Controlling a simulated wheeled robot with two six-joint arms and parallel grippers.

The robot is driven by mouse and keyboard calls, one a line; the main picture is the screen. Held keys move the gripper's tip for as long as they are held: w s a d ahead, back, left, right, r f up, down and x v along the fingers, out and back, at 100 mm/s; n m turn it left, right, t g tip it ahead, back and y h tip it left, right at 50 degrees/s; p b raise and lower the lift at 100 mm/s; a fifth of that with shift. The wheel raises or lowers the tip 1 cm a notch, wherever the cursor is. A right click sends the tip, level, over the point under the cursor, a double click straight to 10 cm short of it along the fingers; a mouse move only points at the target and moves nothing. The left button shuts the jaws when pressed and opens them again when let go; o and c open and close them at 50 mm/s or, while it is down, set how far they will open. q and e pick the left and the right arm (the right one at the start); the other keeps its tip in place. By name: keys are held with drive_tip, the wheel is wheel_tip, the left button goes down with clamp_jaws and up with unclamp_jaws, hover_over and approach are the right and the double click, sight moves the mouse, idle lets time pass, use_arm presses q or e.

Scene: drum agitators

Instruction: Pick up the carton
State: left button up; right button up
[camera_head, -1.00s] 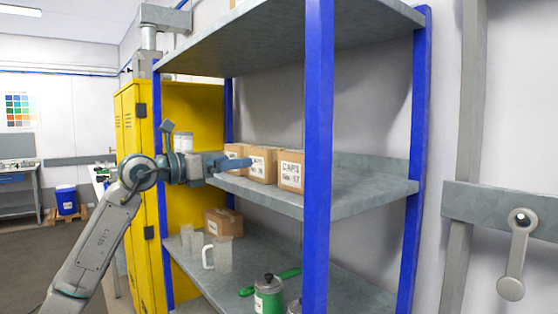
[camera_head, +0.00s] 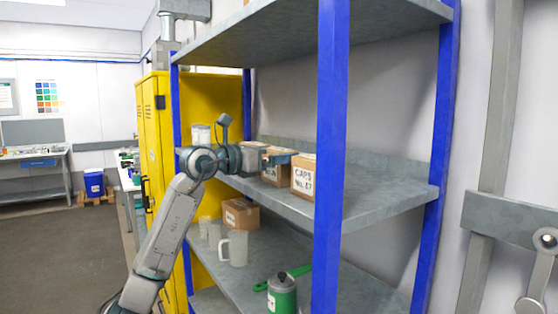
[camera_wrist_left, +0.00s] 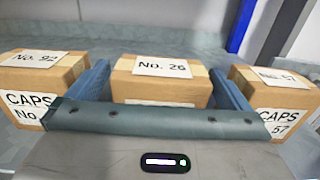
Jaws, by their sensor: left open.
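Several small brown cartons with white labels stand in a row on the middle shelf. In the left wrist view, the carton marked No. 26 (camera_wrist_left: 160,82) sits between the two blue fingers of my left gripper (camera_wrist_left: 165,90). The carton marked No. 92 (camera_wrist_left: 40,82) is outside the left finger, and the carton marked 57 (camera_wrist_left: 275,98) is outside the right finger. In the head view, my left gripper (camera_head: 280,157) is open at the row, beside the right-hand carton (camera_head: 304,180); it partly hides the middle carton (camera_head: 275,177). My right gripper is not in view.
A blue upright post (camera_head: 330,150) stands close right of the cartons. The upper shelf (camera_head: 330,22) hangs above. The lower shelf (camera_head: 270,255) holds another carton (camera_head: 241,214), pitchers (camera_head: 236,248) and a green can (camera_head: 282,292). The middle shelf (camera_head: 380,195) is bare at right.

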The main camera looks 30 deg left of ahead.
sight(286, 149)
use_arm(q)
drive_tip(key=p+x, duration=0.1)
drive_tip(key=x, duration=0.2)
drive_tip(key=shift+w+d, duration=0.15)
drive_tip(key=shift+d, duration=0.05)
drive_tip(key=shift+a, duration=0.1)
drive_tip(key=c, duration=1)
drive_tip(key=shift+r, duration=0.15)
